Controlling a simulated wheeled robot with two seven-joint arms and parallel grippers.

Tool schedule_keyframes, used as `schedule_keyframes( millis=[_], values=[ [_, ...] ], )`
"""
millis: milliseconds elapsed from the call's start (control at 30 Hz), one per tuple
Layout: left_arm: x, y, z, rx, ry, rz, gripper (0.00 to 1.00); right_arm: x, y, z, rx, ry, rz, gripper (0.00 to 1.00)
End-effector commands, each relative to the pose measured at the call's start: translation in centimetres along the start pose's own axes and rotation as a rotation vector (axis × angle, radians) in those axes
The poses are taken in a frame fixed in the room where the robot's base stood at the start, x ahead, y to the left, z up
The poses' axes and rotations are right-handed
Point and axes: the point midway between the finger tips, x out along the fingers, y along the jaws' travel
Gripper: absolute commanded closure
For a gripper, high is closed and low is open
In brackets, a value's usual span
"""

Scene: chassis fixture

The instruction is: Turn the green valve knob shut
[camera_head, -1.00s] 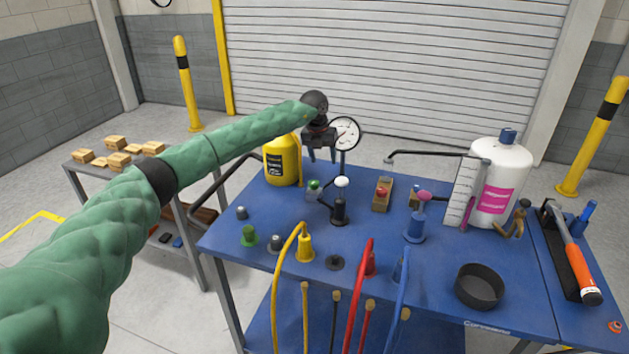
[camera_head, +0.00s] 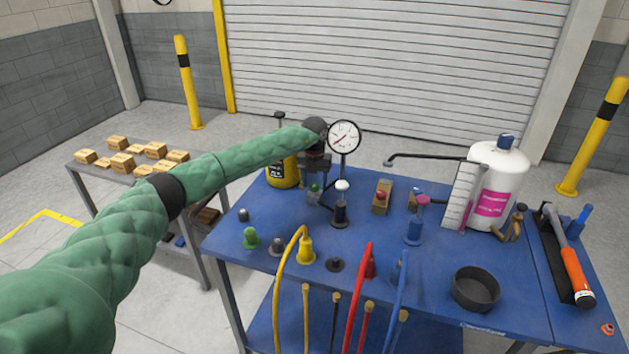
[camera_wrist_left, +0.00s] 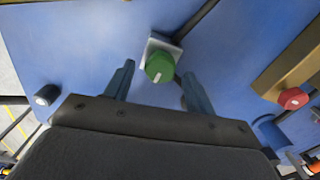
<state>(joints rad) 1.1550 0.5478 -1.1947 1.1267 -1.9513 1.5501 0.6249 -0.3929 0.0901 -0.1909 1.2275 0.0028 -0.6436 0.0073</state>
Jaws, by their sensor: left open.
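The green valve knob (camera_head: 314,188) sits on a small light base on the blue table, left of a white-topped black fitting. In the left wrist view the green knob (camera_wrist_left: 159,68) shows from above with a white mark on its top. My left gripper (camera_head: 322,192) points down over the knob, its jaws partly hiding it in the head view. In the left wrist view my left gripper (camera_wrist_left: 158,82) is open, one finger on each side of the knob with gaps between. My right gripper is not in view.
A red knob (camera_wrist_left: 292,98) on a brass block is to the right.

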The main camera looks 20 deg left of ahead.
Motion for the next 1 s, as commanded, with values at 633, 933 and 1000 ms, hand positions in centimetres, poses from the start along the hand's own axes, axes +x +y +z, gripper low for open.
schedule_keyframes(
  millis=[633,933,1000],
  values=[
    [1.00,0.02,0.01,0.000,-0.001,0.000,0.76,0.67,0.37,0.61,-0.003,0.005,0.004,0.64],
    [1.07,0.03,0.01,0.008,-0.001,0.000,0.89,0.82,0.51,0.67,-0.003,0.002,0.005,0.64],
    [1.14,0.03,0.01,0.018,-0.001,0.000,0.89,0.87,0.45,0.65,-0.002,-0.003,0.004,0.64]
  ],
)
